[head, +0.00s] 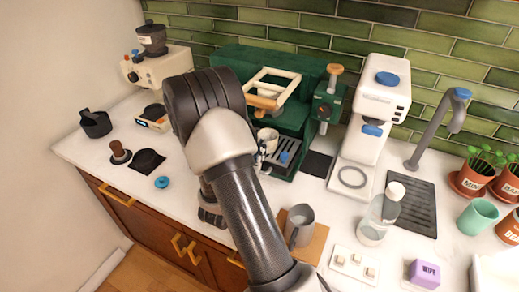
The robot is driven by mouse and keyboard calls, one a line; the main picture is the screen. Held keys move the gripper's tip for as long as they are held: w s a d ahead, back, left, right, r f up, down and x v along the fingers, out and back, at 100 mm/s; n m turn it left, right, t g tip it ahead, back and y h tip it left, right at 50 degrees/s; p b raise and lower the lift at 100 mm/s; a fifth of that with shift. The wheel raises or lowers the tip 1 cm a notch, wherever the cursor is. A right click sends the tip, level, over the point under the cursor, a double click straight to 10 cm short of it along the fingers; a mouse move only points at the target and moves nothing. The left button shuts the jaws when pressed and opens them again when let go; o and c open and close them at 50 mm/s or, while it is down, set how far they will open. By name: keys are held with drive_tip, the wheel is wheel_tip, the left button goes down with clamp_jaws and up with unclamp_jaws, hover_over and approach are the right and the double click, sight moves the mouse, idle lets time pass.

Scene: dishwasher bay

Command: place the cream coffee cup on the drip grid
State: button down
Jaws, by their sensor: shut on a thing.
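The cream coffee cup (267,136) is at the front of the green espresso machine (300,115), just right of my arm. My gripper (261,151) is mostly hidden behind my arm; only a small part shows beside the cup, and it is shut on the cup. The dark drip grid (290,145) of the green machine lies just right of the cup, with a small blue thing on it. I cannot tell whether the cup touches the grid.
A white machine (380,110) and a tap with a dark drain tray (408,205) stand to the right. A grey jug (299,225), clear bottle (378,220) and purple box (425,272) are in front. A grinder (152,40) stands at the back left.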

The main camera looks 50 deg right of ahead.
idle(0.3)
drive_tip(key=c, duration=1.7)
unclamp_jaws()
drive_tip(key=shift+o, duration=0.2)
drive_tip(key=shift+f, duration=0.1)
drive_tip(key=v, duration=1.2)
